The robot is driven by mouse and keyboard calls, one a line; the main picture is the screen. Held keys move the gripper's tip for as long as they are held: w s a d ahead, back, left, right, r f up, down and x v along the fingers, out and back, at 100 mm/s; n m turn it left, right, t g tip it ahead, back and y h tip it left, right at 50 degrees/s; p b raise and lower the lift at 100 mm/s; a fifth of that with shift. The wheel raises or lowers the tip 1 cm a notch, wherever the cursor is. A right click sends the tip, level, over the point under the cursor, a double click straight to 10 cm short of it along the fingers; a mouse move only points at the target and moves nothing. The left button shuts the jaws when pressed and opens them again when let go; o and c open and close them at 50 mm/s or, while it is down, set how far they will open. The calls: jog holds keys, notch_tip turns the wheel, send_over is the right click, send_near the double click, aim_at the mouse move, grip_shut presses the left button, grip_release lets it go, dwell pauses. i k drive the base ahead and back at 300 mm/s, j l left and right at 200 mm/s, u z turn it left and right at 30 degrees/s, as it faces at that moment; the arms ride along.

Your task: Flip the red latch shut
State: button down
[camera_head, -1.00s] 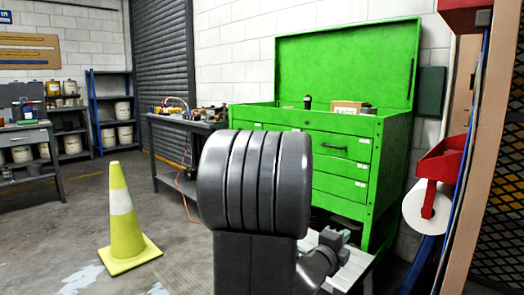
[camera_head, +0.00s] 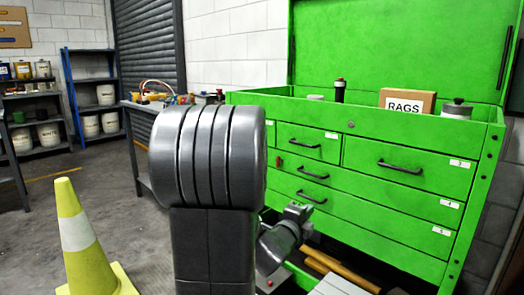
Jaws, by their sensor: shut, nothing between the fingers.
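A small red piece (camera_head: 279,162), which looks like the red latch, sits on the front of the green tool chest (camera_head: 400,118), left of the drawer handles. It is too small to tell how it is turned. My gripper (camera_head: 298,210) shows beyond my large grey arm link, in front of the lower drawers and below the red piece. It appears shut and empty, apart from the red piece. My arm link hides the left part of the chest front.
The chest lid stands open. A RAGS box (camera_head: 407,101), a dark bottle (camera_head: 339,90) and a lidded can (camera_head: 457,108) stand in its top. A yellow cone (camera_head: 83,240) stands at left. A workbench (camera_head: 140,105) is behind. The floor between cone and shelves is clear.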

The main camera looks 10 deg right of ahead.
aim_at(278, 162)
jog(key=i+l+u, duration=0.1)
jog(key=i, duration=0.75)
